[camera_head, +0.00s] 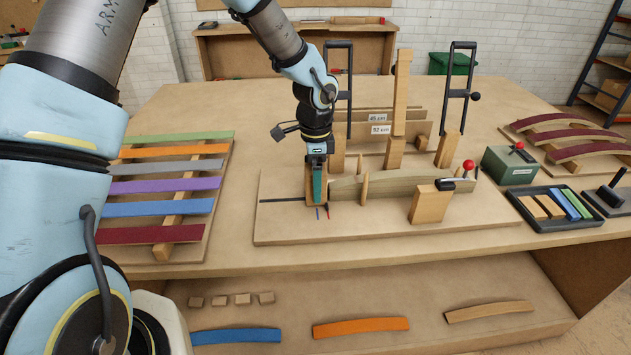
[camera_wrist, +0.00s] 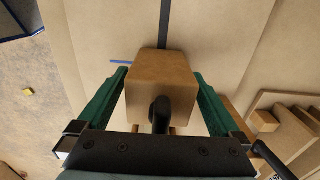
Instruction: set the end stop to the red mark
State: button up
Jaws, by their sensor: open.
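The end stop is a wooden block with a black knob. In the wrist view the end stop (camera_wrist: 162,75) stands between my gripper's two green fingers, with a visible gap on each side. In the head view my gripper (camera_head: 318,188) points down over the end stop (camera_head: 309,190) and partly hides it. The red mark (camera_head: 328,212) is a short line on the board at the block's front right. A blue mark (camera_head: 318,214) lies just left of it and also shows in the wrist view (camera_wrist: 120,62). The red mark is not visible in the wrist view.
A dark slot (camera_head: 282,200) runs left from the end stop along the base board (camera_head: 370,232). A curved wooden form (camera_head: 400,187) stands just right of it. Upright black clamps (camera_head: 461,85) rise behind. Coloured strips (camera_head: 165,186) lie on a rack at left.

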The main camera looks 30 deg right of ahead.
notch_tip(320, 180, up, 10)
jog(key=shift+r+b, duration=0.2)
jog(key=shift+b, duration=0.65)
jog(key=shift+a, duration=0.1)
jog(key=w+a+n, duration=0.2)
jog(key=a+n, duration=0.3)
jog(key=a, duration=0.5)
jog(key=w+a+n, duration=0.3)
jog(key=a+n, duration=0.2)
jog(key=a, duration=0.5)
jog(key=s+a+n, duration=0.2)
jog(key=a+n, duration=0.4)
jog(key=a, duration=0.3)
jog(key=s+a+r+n+t, duration=0.1)
jog(key=s+a+n, duration=0.2)
jog(key=a+n, duration=0.3)
jog(key=a, duration=0.2)
jog(key=shift+s+a+t, duration=0.2)
jog(key=shift+a+t, duration=0.1)
jog(key=shift+a, duration=0.05)
